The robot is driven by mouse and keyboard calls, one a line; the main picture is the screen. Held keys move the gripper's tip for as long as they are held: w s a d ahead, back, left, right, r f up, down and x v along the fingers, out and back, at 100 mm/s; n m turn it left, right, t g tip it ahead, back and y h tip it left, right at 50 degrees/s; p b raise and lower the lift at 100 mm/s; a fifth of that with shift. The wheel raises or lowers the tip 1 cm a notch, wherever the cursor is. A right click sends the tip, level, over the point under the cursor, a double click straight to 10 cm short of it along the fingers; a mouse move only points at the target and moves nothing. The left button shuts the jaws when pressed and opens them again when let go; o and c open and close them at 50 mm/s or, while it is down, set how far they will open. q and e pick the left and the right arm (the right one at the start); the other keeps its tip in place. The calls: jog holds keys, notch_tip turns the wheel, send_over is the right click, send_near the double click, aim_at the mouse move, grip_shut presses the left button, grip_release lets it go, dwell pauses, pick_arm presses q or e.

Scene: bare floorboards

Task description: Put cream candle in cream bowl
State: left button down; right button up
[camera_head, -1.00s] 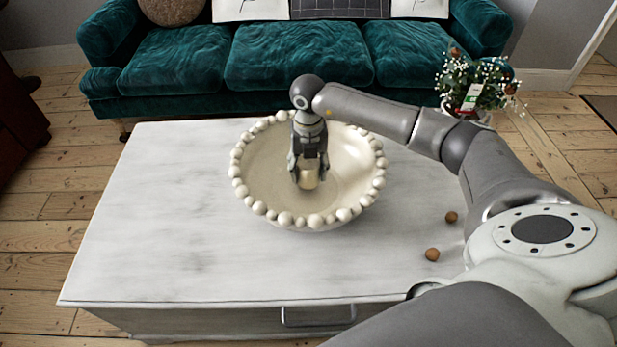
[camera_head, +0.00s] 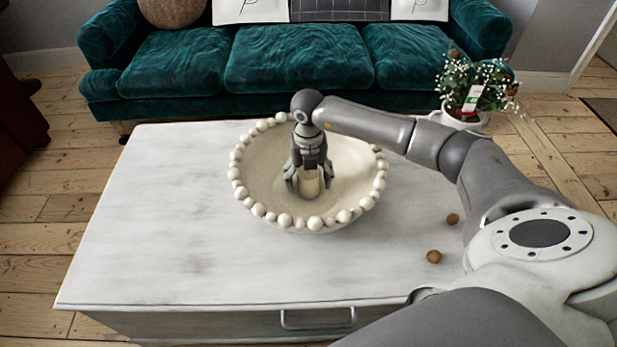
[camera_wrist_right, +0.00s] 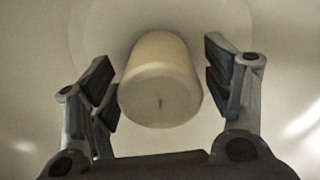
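The cream candle (camera_head: 310,186) is a short cylinder inside the cream bowl (camera_head: 355,170), which is wide with a rim of round beads and stands on the white table. My right gripper (camera_head: 308,182) reaches down into the bowl from above. Its fingers are spread on either side of the candle. In the right wrist view, the candle (camera_wrist_right: 160,85) lies between the open fingers, with its wick end toward the camera and narrow gaps beside it. The candle's lower end is hard to make out against the bowl (camera_wrist_right: 275,60). My left gripper is out of view.
The white table (camera_head: 150,230) has free room left of the bowl. Two small brown balls, one of them here (camera_head: 433,256), lie at its right side near my right arm. A green sofa (camera_head: 295,55) and a potted flowering plant (camera_head: 470,95) stand behind.

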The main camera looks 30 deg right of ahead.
aim_at(309, 172)
notch_tip(309, 172, up, 4)
jog(key=shift+w+r+p, duration=0.1)
jog(key=shift+p, duration=0.55)
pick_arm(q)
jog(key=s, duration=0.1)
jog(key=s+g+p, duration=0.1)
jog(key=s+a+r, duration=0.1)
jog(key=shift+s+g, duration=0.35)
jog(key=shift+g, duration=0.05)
pick_arm(e)
notch_tip(309, 172, up, 8)
jog(key=shift+r, duration=0.1)
